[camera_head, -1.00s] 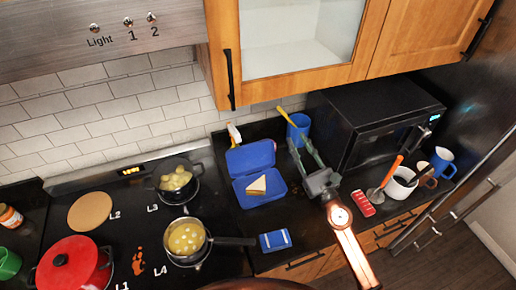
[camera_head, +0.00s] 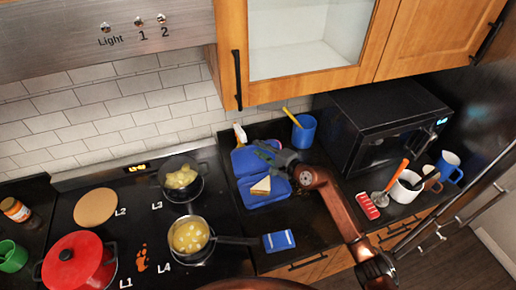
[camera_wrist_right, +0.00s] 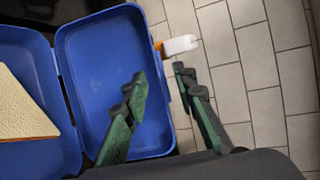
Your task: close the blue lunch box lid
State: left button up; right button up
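The blue lunch box stands open on the black counter, its base (camera_head: 256,201) flat and holding a sandwich (camera_head: 261,186). Its lid (camera_head: 243,161) is raised at the back, near the tiled wall. In the right wrist view, the lid (camera_wrist_right: 88,60) shows its hollow inside, and the base (camera_wrist_right: 18,50) with the sandwich (camera_wrist_right: 18,112) is at left. My right gripper (camera_head: 259,150) is at the lid's right side. Its fingers (camera_wrist_right: 160,74) are apart, one over the lid's inside and one past its edge; contact is unclear. My left gripper is not in view.
A blue cup (camera_head: 304,131) and black microwave (camera_head: 385,125) stand right of the box. A small blue box (camera_head: 279,241) lies in front. The stove with a pan (camera_head: 190,237) and pots is at left. A white-and-orange item (camera_head: 240,135) is behind the lid.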

jog(key=shift+w+a+f, duration=0.15)
jog(key=shift+w+a, duration=0.2)
jog(key=shift+c, duration=0.2)
grip_shut()
dwell(0.4)
